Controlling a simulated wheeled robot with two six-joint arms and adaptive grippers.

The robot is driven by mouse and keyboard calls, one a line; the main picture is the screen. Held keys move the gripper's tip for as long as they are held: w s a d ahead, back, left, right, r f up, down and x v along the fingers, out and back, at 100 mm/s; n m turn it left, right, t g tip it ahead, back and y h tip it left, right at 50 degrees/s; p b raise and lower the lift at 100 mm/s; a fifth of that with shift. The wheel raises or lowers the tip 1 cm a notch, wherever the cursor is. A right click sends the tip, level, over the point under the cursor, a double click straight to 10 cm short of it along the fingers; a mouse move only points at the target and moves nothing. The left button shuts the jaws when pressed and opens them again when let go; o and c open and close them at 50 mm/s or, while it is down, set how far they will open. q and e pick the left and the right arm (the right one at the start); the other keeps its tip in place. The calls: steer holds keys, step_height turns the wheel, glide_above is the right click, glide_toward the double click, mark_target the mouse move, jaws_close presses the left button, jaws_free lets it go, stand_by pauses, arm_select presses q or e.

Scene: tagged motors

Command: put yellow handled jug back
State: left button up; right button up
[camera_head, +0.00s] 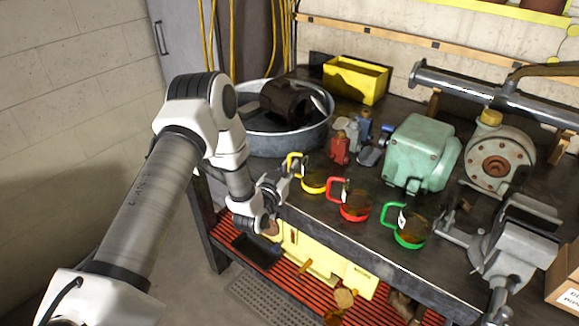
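The yellow-handled jug (315,182) stands near the front edge of the dark workbench (345,228), a clear jug with a yellow base, amber contents and its handle to the left. My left gripper (282,178) is at the bench's front edge, just left of the jug, with its fingertips close to the yellow handle. I cannot tell whether the fingers touch the handle or how far apart they are. My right gripper is not in view.
A red-handled jug (354,206) and a green-handled jug (409,232) stand to the right. Behind are a round metal tub (287,143), small bottles, a yellow bin (355,80) and a green motor (420,152). A vise (515,235) stands at right.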

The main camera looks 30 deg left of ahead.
arm_select(q)
steer(key=o, duration=0.4)
steer(key=shift+c, duration=0.2)
steer(key=shift+r+p, duration=0.3)
steer(key=s+d+b, duration=0.2)
steer(key=s, duration=1)
steer(key=s+d+f+m+g+h, duration=0.1)
steer(key=s+d+f+g+h, duration=0.1)
steer(key=s+d+f+g, duration=0.5)
steer(key=s+d+f+m+g+h, duration=0.1)
steer(key=s+d+f+g, duration=0.25)
steer(key=f, duration=0.75)
steer(key=s+d+f+g, duration=0.1)
steer(key=s+f+g, duration=0.1)
steer(key=s, duration=0.6)
steer(key=s+d+f+g, duration=0.1)
steer(key=s+f+g, duration=0.2)
steer(key=s+g, duration=0.2)
steer(key=s, duration=0.3)
steer(key=shift+s+f+n, duration=0.15)
steer(key=shift+f+n, duration=0.1)
steer(key=shift+n, duration=0.15)
